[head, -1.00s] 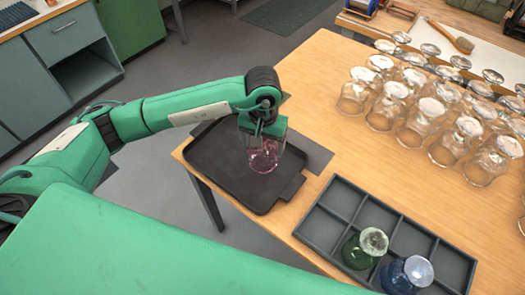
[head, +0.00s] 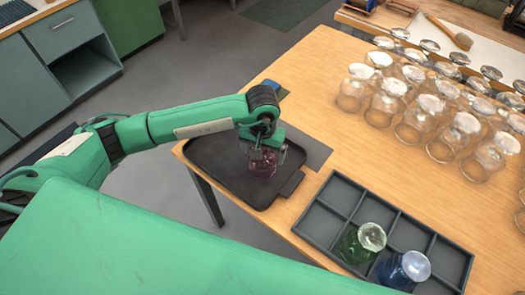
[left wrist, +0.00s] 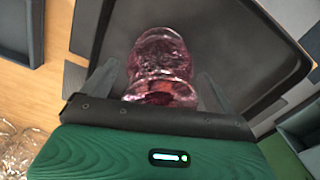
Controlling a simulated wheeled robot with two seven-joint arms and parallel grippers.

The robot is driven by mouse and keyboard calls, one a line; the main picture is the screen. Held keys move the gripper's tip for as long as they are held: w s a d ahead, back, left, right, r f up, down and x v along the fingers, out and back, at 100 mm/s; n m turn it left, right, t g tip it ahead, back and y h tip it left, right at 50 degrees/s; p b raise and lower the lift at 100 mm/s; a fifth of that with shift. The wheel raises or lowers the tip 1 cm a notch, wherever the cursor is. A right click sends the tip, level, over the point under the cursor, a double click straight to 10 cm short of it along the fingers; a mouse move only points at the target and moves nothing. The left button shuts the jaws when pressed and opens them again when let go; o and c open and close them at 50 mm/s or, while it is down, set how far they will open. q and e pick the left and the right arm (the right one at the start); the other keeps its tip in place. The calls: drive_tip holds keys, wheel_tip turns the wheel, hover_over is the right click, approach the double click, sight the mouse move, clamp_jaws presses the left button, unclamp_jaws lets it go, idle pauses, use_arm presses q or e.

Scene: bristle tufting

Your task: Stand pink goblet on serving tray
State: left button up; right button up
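The pink goblet (head: 263,166) is translucent and stands on the dark serving tray (head: 215,160), near its right side by the handle. My left gripper (head: 264,154) is above and around it, with a finger on either side. In the left wrist view the goblet (left wrist: 160,55) sits between the two fingers (left wrist: 160,80), with a narrow gap showing on each side, so the gripper looks open. The goblet's upper part is partly hidden by the gripper, and I cannot tell which end is up. My right gripper is not in view.
A grey compartment rack (head: 325,222) at the front right holds a green goblet (head: 357,247) and a blue goblet (head: 402,270). Several clear glasses (head: 425,110) stand in rows at the back right. Bare wooden tabletop (head: 310,100) lies between them and the tray.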

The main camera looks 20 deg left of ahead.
use_arm(q)
drive_tip(key=shift+o, duration=0.5)
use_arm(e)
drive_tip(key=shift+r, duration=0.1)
use_arm(q)
drive_tip(key=shift+r, duration=0.55)
wheel_tip(320, 180, up, 5)
drive_tip(key=shift+b, duration=0.8)
wheel_tip(320, 180, up, 6)
drive_tip(key=shift+f+b, duration=0.1)
drive_tip(key=shift+b, duration=0.5)
drive_tip(key=shift+r, duration=0.2)
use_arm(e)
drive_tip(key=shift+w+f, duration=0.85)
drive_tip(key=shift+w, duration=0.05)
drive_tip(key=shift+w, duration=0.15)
